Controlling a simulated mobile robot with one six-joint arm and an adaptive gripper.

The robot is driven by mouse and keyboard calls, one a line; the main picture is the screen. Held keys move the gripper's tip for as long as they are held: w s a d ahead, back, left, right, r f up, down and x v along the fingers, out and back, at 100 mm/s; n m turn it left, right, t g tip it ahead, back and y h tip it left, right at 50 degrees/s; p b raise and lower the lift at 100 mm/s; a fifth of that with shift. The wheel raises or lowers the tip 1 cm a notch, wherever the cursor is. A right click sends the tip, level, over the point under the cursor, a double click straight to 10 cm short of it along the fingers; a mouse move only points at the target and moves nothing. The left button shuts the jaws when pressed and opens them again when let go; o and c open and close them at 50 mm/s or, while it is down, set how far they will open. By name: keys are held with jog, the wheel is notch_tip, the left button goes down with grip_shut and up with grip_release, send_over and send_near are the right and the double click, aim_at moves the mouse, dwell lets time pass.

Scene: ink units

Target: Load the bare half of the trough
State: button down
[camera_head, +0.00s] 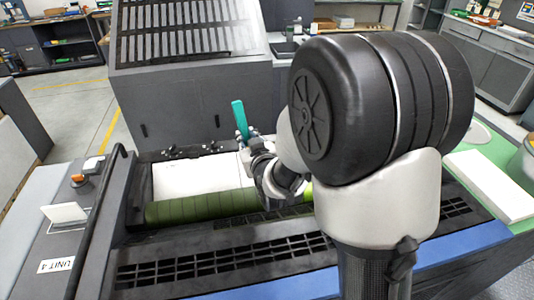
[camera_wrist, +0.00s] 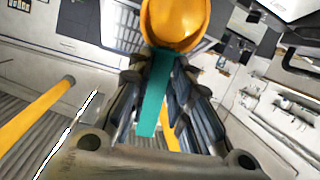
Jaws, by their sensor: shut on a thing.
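A teal flat-handled tool (camera_head: 239,115) stands up out of my gripper (camera_head: 248,142) in the head view. In the wrist view the teal strip (camera_wrist: 154,95) lies between the two fingers of my gripper (camera_wrist: 160,62), which are shut on it. A rounded glossy orange mass (camera_wrist: 178,22) shows just beyond the fingertips; whether it is on the tool I cannot tell. The trough (camera_head: 185,177) is a pale, clean-looking strip behind a dark green roller (camera_head: 195,208). My gripper is above its right part. My arm hides the trough's right end.
A dark slotted guard (camera_head: 190,35) rises behind the trough. A black rail (camera_head: 98,215) and a side ledge marked Unit 4 (camera_head: 60,240) stand to the left. A slotted grating (camera_head: 190,262) runs in front. A green bench (camera_head: 470,160) with a white slab (camera_head: 490,185) is at right.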

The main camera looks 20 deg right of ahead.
jog(key=w+d+f+m+b, duration=0.4)
jog(key=w+d, duration=0.4)
jog(key=w, duration=0.2)
notch_tip(320, 180, down, 11)
jog(key=b, duration=0.6)
jog(key=shift+s+b, duration=0.3)
jog(key=shift+a+f, duration=0.1)
jog(key=shift+f, duration=0.85)
dwell(0.7)
notch_tip(320, 180, up, 5)
jog(key=shift+f+p, duration=0.2)
jog(key=shift+p, duration=0.9)
